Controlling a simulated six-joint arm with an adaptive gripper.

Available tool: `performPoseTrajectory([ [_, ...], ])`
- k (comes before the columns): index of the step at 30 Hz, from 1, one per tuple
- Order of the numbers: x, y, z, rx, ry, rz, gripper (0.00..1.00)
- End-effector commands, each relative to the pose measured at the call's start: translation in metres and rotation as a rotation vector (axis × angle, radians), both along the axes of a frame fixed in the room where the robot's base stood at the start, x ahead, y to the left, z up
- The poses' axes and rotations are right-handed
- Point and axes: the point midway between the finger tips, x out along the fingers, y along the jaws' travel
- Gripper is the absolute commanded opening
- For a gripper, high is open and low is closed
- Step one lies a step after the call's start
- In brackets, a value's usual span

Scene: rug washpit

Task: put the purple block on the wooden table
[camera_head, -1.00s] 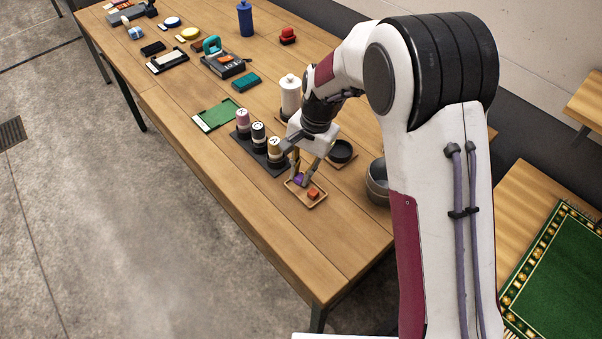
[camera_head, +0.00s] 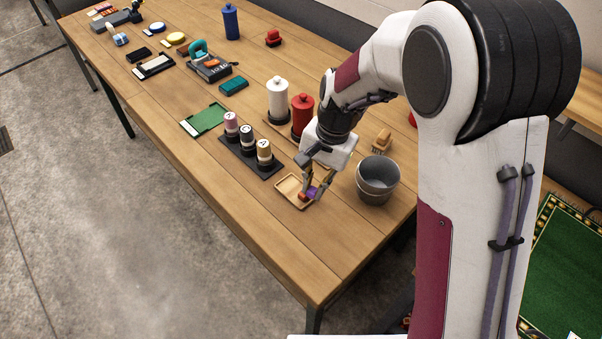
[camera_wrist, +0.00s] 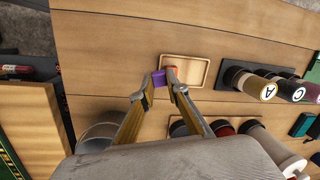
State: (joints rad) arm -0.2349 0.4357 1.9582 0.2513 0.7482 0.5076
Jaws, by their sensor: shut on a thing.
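The purple block (camera_head: 314,193) is between my gripper's fingertips (camera_head: 314,191), beside the right end of the small wooden tray (camera_head: 289,184). In the wrist view the purple block (camera_wrist: 159,78) is pinched by my gripper (camera_wrist: 160,84), just left of the tray (camera_wrist: 199,71). My gripper is shut on it. Whether the block touches the wooden table (camera_head: 345,234) is hard to tell. A red-orange block (camera_head: 303,197) sits at the near end of the tray, close to the fingers, and also shows in the wrist view (camera_wrist: 172,72).
A dark rack (camera_head: 236,146) of spools lies left of the tray. White (camera_head: 278,98) and red (camera_head: 303,112) bottles stand behind. The table's front corner is clear.

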Motion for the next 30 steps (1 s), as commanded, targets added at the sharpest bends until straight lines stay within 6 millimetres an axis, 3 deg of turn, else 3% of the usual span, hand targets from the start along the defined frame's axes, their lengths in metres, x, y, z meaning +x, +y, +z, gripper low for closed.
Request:
performPoseTrajectory([
  [15,-0.059,-0.059,0.000,0.000,0.000,-0.002,0.05],
  [30,-0.072,-0.072,0.000,0.000,0.000,0.000,0.05],
])
